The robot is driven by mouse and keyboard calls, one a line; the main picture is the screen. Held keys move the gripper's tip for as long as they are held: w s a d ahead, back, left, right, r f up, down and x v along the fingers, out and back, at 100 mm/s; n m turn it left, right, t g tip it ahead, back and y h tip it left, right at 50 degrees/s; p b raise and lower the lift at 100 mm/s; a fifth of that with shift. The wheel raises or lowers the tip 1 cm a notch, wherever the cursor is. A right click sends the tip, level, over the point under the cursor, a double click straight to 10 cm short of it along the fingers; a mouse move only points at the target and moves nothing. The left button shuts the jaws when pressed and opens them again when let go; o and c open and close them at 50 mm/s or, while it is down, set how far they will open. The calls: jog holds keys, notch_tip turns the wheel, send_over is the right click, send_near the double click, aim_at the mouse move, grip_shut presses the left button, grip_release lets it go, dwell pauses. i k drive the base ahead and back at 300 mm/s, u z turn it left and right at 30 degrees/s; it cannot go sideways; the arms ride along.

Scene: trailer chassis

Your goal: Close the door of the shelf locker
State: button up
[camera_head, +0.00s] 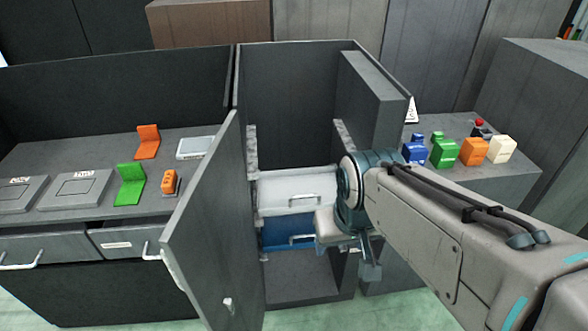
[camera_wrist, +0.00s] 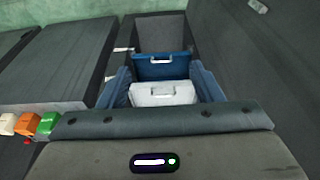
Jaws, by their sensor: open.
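The shelf locker (camera_head: 290,100) is a tall dark grey cabinet with an open front. Its door (camera_head: 212,225) stands wide open, swung out on the left side, with a small light handle (camera_head: 228,304) low near its free edge. In the wrist view the door (camera_wrist: 262,65) fills the right side, and its handle (camera_wrist: 258,6) shows at the top. My gripper (camera_wrist: 163,78) is open and empty, in front of the locker opening and to the right of the door, apart from it. In the head view my arm partly hides the gripper and the locker's right side.
Inside the locker a white case (camera_head: 290,188) sits above a blue case (camera_head: 287,232). A left counter (camera_head: 95,150) holds orange and green holders and grey boxes. A right counter (camera_head: 500,182) holds blue, green, orange and white items. Green floor (camera_head: 400,313) shows in front.

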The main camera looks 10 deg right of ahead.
aim_at(208, 244)
jog(key=z, duration=2.35)
jog(key=k, duration=1.45)
jog(key=u, duration=1.8)
